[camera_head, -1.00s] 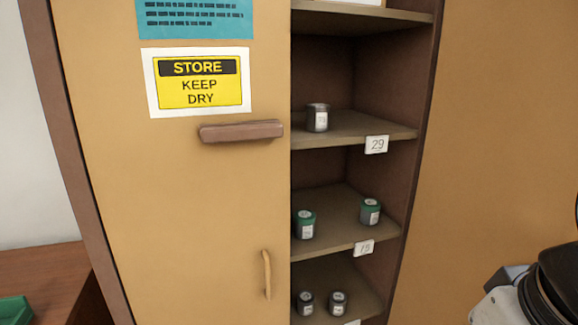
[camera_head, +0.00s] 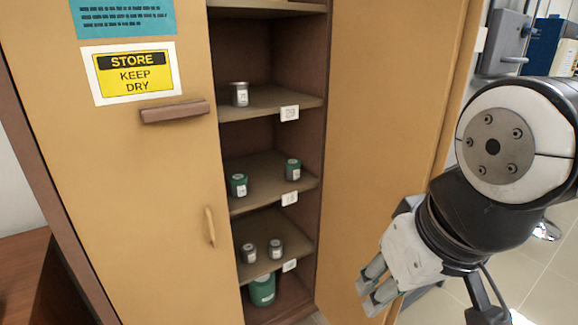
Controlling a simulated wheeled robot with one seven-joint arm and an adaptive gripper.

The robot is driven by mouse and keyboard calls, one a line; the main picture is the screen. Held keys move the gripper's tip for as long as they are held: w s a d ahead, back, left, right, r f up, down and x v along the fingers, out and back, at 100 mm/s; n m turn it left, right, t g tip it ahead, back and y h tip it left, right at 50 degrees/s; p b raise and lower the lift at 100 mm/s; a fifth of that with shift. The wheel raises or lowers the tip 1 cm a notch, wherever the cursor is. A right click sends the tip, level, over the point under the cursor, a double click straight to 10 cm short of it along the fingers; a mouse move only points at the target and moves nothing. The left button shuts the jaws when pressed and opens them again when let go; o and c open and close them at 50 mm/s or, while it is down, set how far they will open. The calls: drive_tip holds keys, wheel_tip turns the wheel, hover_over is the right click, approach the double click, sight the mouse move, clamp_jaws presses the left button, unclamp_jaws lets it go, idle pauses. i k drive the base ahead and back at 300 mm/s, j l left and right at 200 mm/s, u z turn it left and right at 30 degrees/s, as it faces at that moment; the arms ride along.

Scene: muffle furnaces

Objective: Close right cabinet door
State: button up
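The right cabinet door (camera_head: 378,130) stands open, swung out to the right of the shelves with its tan face in view. The left cabinet door (camera_head: 120,190) is closed and carries a brown handle bar (camera_head: 175,111) and a yellow "STORE KEEP DRY" sign (camera_head: 133,73). My gripper (camera_head: 372,292) is at the lower right, in front of the open door's lower part in the picture. Its fingers point down and left. I cannot tell whether it touches the door, and the finger gap is too small to judge. No object shows in it.
Shelves (camera_head: 262,102) inside the cabinet hold small jars, with a larger green container (camera_head: 262,289) at the bottom. A brown table (camera_head: 35,275) stands at the left. Pale floor tiles (camera_head: 545,285) and lab equipment (camera_head: 505,42) show beyond the door at the right.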

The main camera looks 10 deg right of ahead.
sight(400, 70)
drive_tip(key=u, duration=0.4)
drive_tip(key=k+u, duration=0.15)
drive_tip(key=u, duration=0.65)
drive_tip(key=l+u, duration=0.1)
drive_tip(key=l, duration=0.4)
drive_tip(key=k+l+u, duration=0.1)
drive_tip(key=l, duration=0.4)
drive_tip(key=k+l+u, duration=0.1)
drive_tip(key=l, duration=0.35)
drive_tip(key=k+l+u, duration=0.1)
drive_tip(key=l, duration=0.35)
drive_tip(key=k+l, duration=0.1)
drive_tip(key=l, duration=0.3)
drive_tip(key=k+l, duration=0.1)
drive_tip(key=l, duration=0.3)
drive_tip(key=k+l, duration=0.1)
drive_tip(key=l, duration=0.3)
drive_tip(key=k+l, duration=0.1)
drive_tip(key=l, duration=0.3)
drive_tip(key=k+l, duration=0.1)
drive_tip(key=l, duration=0.3)
drive_tip(key=k+l, duration=0.15)
drive_tip(key=l, duration=0.25)
drive_tip(key=k+l, duration=0.1)
drive_tip(key=l, duration=0.25)
drive_tip(key=k+u, duration=0.2)
drive_tip(key=k, duration=0.15)
